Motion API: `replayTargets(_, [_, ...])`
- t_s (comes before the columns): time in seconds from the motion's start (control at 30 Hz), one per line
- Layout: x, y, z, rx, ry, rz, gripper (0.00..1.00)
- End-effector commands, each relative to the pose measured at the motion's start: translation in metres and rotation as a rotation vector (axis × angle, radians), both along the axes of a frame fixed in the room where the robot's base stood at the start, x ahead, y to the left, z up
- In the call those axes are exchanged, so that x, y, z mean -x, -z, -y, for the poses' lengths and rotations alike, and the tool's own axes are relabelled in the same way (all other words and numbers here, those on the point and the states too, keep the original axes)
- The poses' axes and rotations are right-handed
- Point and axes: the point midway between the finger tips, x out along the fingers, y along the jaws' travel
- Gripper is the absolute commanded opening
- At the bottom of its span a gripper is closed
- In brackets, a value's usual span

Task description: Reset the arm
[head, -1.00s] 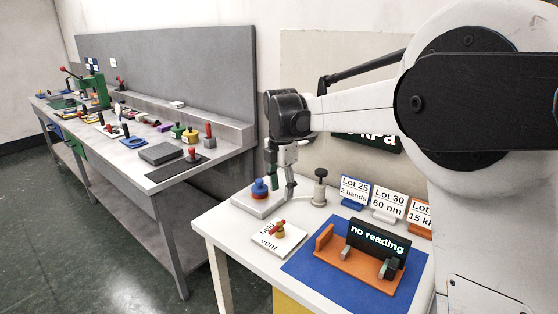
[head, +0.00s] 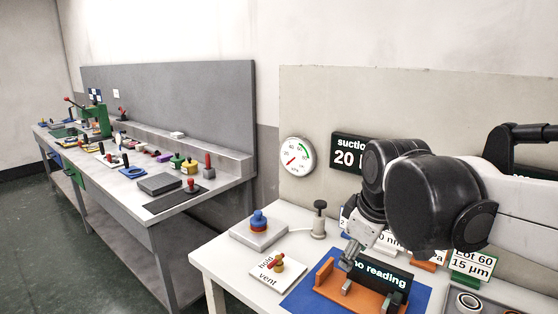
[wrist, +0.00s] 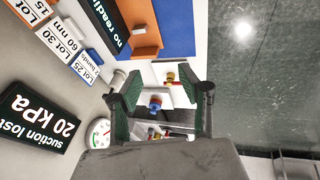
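My gripper (head: 350,254) hangs over the white table (head: 222,262), in front of the "no reading" display (head: 384,277) in the head view. In the wrist view my gripper (wrist: 168,92) has its two fingers spread apart, with nothing held between them. Beyond the fingers show the blue knob with a red and yellow base (wrist: 155,103) and the valve with a red handle (wrist: 170,77). In the head view the blue knob (head: 258,221) stands on a white block and the valve (head: 277,262) sits on the "hold/vent" plate.
The orange stand (head: 325,272) is on a blue mat (head: 300,300). A black-knobbed post (head: 319,222) and lot cards (head: 472,264) stand behind. A gauge (head: 297,156) and a "suction lost 20 kPa" sign (wrist: 38,118) are on the wall. A grey bench (head: 190,213) with tools is left.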

Motion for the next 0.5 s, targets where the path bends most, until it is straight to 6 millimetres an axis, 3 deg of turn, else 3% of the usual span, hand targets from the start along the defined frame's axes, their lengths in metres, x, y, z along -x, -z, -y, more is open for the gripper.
replayTargets(0.2, [0.051,0.016,0.022,-0.121,0.286,0.074,0.38])
replayTargets(0.5, [0.106,0.047,0.044,-0.302,0.634,0.169,0.38])
